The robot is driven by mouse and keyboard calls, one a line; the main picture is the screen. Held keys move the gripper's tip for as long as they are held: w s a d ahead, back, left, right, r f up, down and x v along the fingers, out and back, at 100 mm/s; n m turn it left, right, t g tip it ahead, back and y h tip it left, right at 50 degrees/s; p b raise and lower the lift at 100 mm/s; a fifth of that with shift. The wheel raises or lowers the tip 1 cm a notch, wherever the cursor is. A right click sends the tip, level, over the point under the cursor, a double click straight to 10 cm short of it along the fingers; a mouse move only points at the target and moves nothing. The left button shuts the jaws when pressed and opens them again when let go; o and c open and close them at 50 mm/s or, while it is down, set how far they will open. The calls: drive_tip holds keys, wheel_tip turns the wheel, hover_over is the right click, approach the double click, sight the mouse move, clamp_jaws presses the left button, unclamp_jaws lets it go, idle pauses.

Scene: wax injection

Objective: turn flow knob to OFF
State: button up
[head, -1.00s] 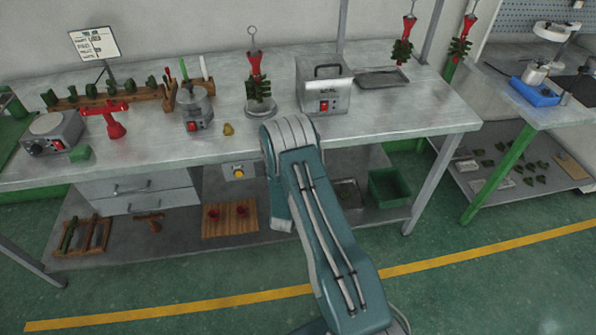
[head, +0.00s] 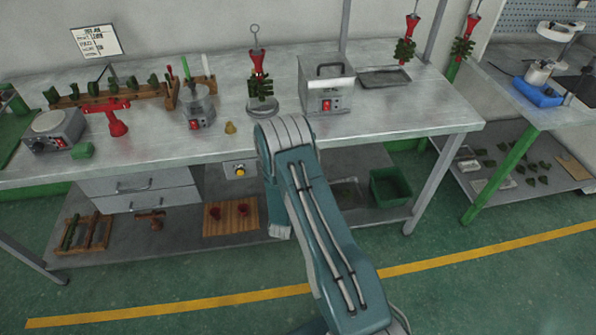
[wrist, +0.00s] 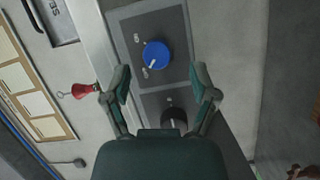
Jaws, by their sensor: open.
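A blue round knob (wrist: 156,55) with a white pointer line is on a grey panel (wrist: 128,28) in the wrist view. Small labels beside it are too small to read, so I cannot confirm it is the flow knob. A dark knob (wrist: 175,122) on the same panel shows partly behind my gripper. My gripper (wrist: 162,86) is open and empty, with its fingertips on either side below the blue knob in the picture, apparently not touching it. In the head view my arm hides the gripper, and I cannot make out the blue knob.
The steel workbench (head: 380,115) carries a grey box with a red switch (head: 327,85), a pot (head: 196,105) and a red stand (head: 116,118). A red object (wrist: 86,90) hangs left of the gripper in the wrist view.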

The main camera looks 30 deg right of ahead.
drive_tip(key=v, duration=0.9)
drive_tip(key=shift+a, duration=0.3)
drive_tip(key=shift+f, duration=0.15)
drive_tip(key=w+a+r+m+g+y, duration=0.1)
drive_tip(key=w+a+r+m+y, duration=0.15)
drive_tip(key=r, duration=0.35)
drive_tip(key=w+a+r+m+y, duration=0.1)
drive_tip(key=w+r+y, duration=0.15)
drive_tip(key=r, duration=0.25)
drive_tip(key=s+a+r+m+g+y, duration=0.2)
drive_tip(key=a+r+y, duration=0.25)
drive_tip(key=r, duration=0.65)
drive_tip(key=s+r+m+g, duration=0.1)
drive_tip(key=s+r, duration=0.3)
drive_tip(key=s, duration=0.5)
drive_tip(key=s+r+g+y, duration=0.1)
drive_tip(key=s+r, duration=0.3)
drive_tip(key=s, duration=0.5)
drive_tip(key=s+r+m+g, duration=0.1)
drive_tip(key=s+r+g, duration=0.2)
drive_tip(key=s, duration=0.6)
drive_tip(key=shift+s+a+r+m, duration=0.35)
drive_tip(key=shift+r, duration=0.4)
